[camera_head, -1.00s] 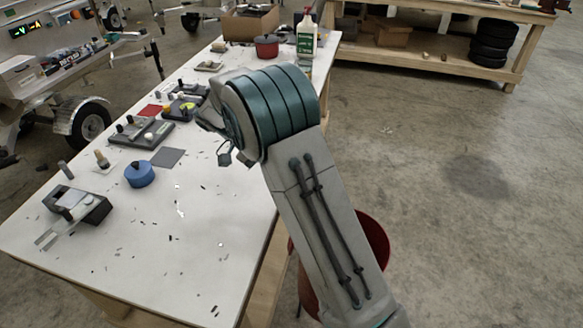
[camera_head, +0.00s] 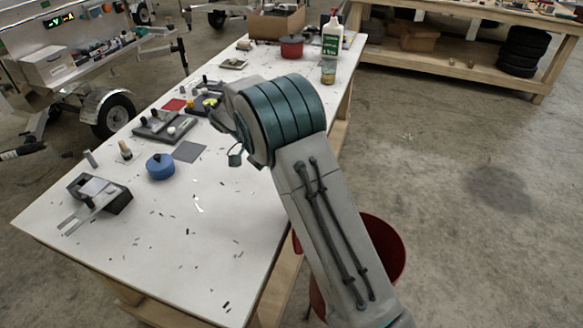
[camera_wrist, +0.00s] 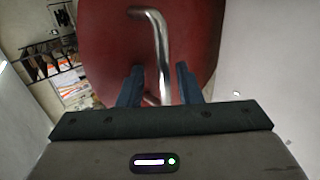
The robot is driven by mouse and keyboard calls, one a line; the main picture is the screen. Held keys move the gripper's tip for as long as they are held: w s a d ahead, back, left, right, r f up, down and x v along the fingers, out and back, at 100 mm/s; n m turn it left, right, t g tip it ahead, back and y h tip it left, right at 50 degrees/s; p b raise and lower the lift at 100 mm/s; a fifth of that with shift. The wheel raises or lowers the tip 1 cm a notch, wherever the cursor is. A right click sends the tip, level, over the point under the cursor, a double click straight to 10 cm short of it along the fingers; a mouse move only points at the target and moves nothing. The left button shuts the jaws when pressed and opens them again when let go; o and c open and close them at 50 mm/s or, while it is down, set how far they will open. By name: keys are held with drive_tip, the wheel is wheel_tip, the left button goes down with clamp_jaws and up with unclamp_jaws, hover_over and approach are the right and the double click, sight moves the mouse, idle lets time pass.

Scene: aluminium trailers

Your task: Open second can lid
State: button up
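In the wrist view a dark red surface (camera_wrist: 105,35) with a bent silver handle (camera_wrist: 158,45) fills the upper middle. My gripper (camera_wrist: 159,78) is open, with its two dark blue fingers apart and the handle's lower end between them. I cannot tell whether a finger touches it. In the head view a red can (camera_head: 392,245) stands beside the table, partly hidden by my arm. A small red pot (camera_head: 291,47) and a round blue container (camera_head: 160,167) stand on the table. I cannot tell for certain which red thing the wrist view shows. My gripper is not clearly visible in the head view.
The white table (camera_head: 150,255) holds several tools, a black device (camera_head: 110,198), a bottle (camera_head: 332,38) and a cardboard box (camera_head: 276,22). A wooden shelf bench (camera_head: 450,60) with tyres (camera_head: 523,52) stands behind. The concrete floor on the right is clear.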

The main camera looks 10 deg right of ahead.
drive_tip(key=shift+r, duration=0.25)
drive_tip(key=p+v, duration=0.2)
drive_tip(key=v, duration=1.1)
drive_tip(key=shift+a+r+p, duration=0.25)
drive_tip(key=shift+p, duration=0.15)
